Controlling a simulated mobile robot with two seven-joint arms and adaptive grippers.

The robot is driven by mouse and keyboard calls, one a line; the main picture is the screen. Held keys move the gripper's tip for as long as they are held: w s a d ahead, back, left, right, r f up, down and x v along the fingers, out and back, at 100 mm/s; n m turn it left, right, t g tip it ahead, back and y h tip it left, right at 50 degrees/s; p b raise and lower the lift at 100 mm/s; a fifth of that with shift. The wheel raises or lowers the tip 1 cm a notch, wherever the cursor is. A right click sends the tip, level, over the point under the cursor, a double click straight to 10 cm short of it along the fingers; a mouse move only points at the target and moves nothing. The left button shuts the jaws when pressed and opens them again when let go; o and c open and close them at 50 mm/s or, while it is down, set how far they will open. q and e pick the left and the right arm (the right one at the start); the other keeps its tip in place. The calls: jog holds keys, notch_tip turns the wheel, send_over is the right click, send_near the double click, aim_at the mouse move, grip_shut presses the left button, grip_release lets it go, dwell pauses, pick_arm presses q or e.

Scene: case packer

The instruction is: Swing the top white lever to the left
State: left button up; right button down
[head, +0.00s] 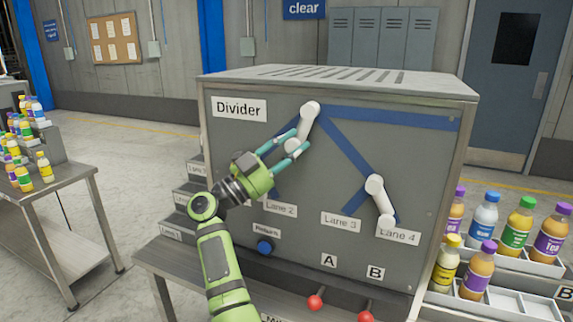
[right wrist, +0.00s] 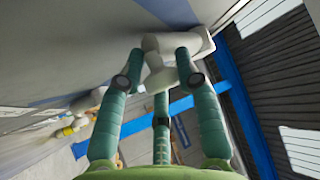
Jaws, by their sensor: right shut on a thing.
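The top white lever (head: 306,121) is on the grey front panel of the Divider box. Its round pivot is at the upper end, and it hangs tilted down and to the left along a blue lane line. My right gripper (head: 296,141) is shut on the lower end of this lever, with its teal fingers around it. In the right wrist view the white lever (right wrist: 187,43) shows between the fingertips (right wrist: 160,72). A second white lever (head: 379,195) sits lower right and tilts down to the right, apart from the gripper. My left gripper is not in view.
The panel carries a blue button (head: 264,247) and two red-knobbed levers, A (head: 315,302) and B (head: 366,317). Bottles in trays (head: 510,275) stand on the right, and a table (head: 60,190) with bottles is at the left. The floor between is clear.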

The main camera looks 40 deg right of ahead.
jog(key=shift+w+a+r+m+g+y+b, duration=0.25)
jog(key=shift+w+m+y+b, duration=0.2)
jog(key=shift+m, duration=0.25)
jog(key=shift+w+r+m+g, duration=0.1)
jog(key=shift+r+m+g, duration=0.15)
jog(key=shift+m, duration=0.15)
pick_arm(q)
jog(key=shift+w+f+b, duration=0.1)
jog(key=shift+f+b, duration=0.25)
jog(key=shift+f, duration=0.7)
pick_arm(e)
jog(key=shift+r+y, duration=0.1)
jog(key=shift+y, duration=0.35)
jog(key=shift+m, duration=0.3)
jog(key=c, duration=0.9)
grip_release()
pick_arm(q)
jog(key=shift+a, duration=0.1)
pick_arm(e)
jog(key=shift+a, duration=0.15)
jog(key=v, duration=1.2)
